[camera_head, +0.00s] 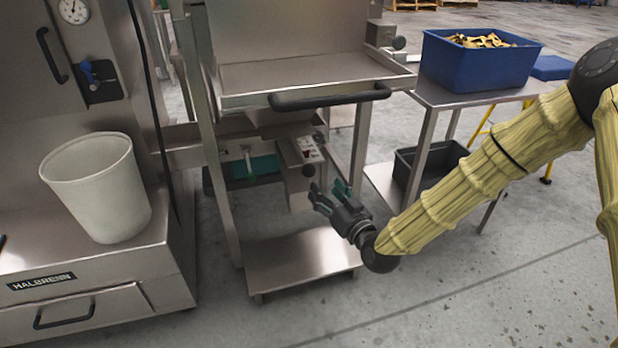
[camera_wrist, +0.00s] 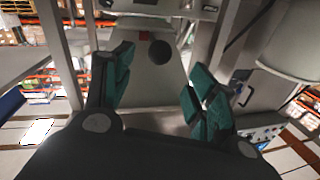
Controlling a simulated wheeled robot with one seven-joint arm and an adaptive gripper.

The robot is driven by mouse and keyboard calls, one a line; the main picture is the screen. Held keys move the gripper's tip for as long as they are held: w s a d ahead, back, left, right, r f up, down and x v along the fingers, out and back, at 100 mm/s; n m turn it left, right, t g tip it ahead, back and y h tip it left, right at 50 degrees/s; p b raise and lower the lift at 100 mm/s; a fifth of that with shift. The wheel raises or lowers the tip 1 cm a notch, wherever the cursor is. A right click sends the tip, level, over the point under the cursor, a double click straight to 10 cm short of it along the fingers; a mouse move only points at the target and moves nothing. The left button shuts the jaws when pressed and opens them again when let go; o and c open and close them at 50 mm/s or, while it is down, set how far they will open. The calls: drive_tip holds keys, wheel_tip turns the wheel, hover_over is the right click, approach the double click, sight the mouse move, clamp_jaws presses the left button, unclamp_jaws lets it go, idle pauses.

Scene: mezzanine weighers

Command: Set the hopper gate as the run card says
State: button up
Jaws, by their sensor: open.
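A steel box (camera_head: 296,172) hangs under the hopper frame, with a small label bearing red marks (camera_head: 308,150) on its sloped top. A black ball knob (camera_head: 308,170) sticks out of its near face; I cannot tell the gate position from it. My gripper (camera_head: 328,190) is open just to the right of and below this knob, apart from it. In the wrist view the knob (camera_wrist: 160,52) sits ahead, between and beyond the open teal fingers (camera_wrist: 158,76), which hold nothing. I cannot pick out a readable run card.
A black bar handle (camera_head: 330,97) crosses the steel tray (camera_head: 305,84) above. A low steel shelf (camera_head: 300,258) lies below. Left stands a machine with a white bucket (camera_head: 97,190). Right, a side table holds a blue bin (camera_head: 475,65), with a black crate (camera_head: 425,168) beneath.

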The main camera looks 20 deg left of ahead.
sight(312, 175)
drive_tip(key=b+x, duration=0.2)
drive_tip(key=x, duration=0.8)
drive_tip(key=shift+w+a+f, duration=0.1)
drive_tip(key=shift+a, duration=0.05)
